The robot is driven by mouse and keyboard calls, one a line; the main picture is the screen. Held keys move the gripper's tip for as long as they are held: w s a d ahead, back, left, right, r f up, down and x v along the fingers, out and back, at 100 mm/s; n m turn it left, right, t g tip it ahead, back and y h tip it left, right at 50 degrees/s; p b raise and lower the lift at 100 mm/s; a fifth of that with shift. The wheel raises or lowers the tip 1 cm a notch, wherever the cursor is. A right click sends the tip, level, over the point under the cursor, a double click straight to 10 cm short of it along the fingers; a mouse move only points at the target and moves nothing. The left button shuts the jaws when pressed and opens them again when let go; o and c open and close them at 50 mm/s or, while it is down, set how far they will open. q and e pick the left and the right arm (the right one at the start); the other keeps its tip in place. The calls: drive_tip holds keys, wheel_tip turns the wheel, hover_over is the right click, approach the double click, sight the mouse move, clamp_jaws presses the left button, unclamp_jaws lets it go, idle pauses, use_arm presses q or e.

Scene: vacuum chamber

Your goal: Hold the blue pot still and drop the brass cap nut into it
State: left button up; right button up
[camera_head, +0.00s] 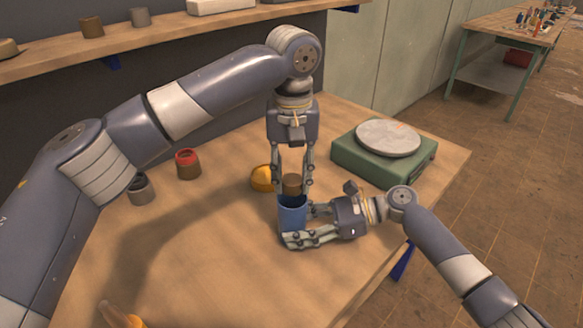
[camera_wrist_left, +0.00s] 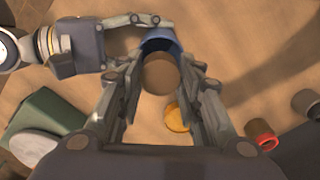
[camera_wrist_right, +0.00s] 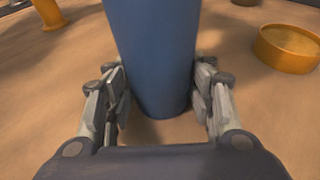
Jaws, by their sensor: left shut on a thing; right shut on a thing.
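The blue pot (camera_head: 292,214) stands upright on the wooden table, and my right gripper (camera_head: 300,224) is shut around it from the right. In the right wrist view the blue pot (camera_wrist_right: 155,60) fills the space between the fingers. My left gripper (camera_head: 292,180) points down and is shut on the brass cap nut (camera_head: 292,184), a brown round piece, right above the pot's mouth. In the left wrist view the cap nut (camera_wrist_left: 161,74) sits between the fingers and covers part of the blue pot (camera_wrist_left: 160,42). The pot's inside is mostly hidden.
A yellow round dish (camera_head: 262,179) lies just behind the pot. A green scale (camera_head: 372,163) with a grey plate stands at the back right. A red-topped piece (camera_head: 187,165) and a grey piece (camera_head: 140,189) stand at the left. The table's front middle is clear.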

use_arm(q)
drive_tip(key=shift+f, duration=0.8)
idle(1.6)
drive_tip(key=o, duration=0.9)
drive_tip(key=shift+o, duration=0.6)
drive_tip(key=o, duration=0.3)
drive_tip(key=shift+o, duration=0.2)
drive_tip(key=shift+r, duration=0.1)
drive_tip(key=shift+r, duration=2.45)
